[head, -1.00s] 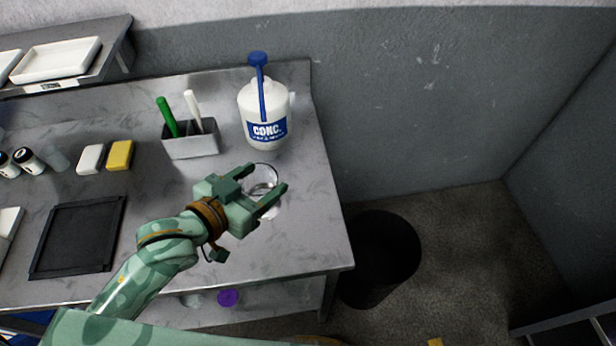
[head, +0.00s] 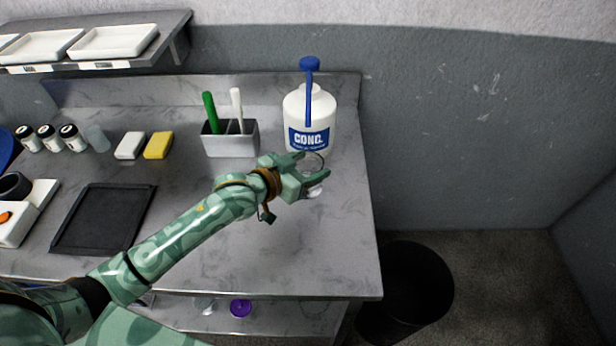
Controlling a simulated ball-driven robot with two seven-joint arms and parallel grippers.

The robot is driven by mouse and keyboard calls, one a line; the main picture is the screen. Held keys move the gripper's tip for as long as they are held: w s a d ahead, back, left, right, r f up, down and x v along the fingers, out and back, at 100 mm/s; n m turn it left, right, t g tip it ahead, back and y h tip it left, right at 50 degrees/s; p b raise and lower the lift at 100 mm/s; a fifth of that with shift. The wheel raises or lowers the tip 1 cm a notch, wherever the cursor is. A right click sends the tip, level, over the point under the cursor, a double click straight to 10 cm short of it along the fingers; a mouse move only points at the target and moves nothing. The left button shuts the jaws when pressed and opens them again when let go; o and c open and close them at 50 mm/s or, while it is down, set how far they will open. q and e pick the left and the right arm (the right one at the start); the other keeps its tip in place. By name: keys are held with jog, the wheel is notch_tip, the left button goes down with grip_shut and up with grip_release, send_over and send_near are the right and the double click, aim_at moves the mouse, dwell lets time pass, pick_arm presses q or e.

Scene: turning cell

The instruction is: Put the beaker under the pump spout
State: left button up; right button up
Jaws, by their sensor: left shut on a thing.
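The pump bottle (head: 296,108) is white with a blue label, and its blue pump and spout (head: 309,90) point down its front. It stands at the back right of the grey bench. The clear glass beaker (head: 316,161) is just in front of the bottle's base, partly hidden by my left gripper. My left gripper (head: 314,166) is shut on the beaker, with a finger on either side of it. I cannot tell whether the beaker touches the bench. My right gripper is not in view.
A grey holder (head: 232,143) with a green and a white tool stands left of the bottle. A yellow sponge (head: 158,145), a white block (head: 130,146) and a black tray (head: 103,218) lie further left. A black bin (head: 405,285) stands beyond the bench's right edge.

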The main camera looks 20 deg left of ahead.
pick_arm(q)
notch_tip(320, 180, down, 4)
jog(key=shift+w+r+b, duration=0.15)
jog(key=shift+r+b, duration=0.05)
jog(key=shift+b, duration=0.5)
jog(key=shift+r, duration=0.1)
jog(key=o, duration=1.1)
jog(key=shift+s+a+r, duration=0.15)
jog(key=shift+s+a, duration=0.05)
jog(key=shift+s, duration=0.15)
jog(key=p+v, duration=0.3)
jog(key=v, duration=0.8)
jog(key=shift+s+a, duration=0.1)
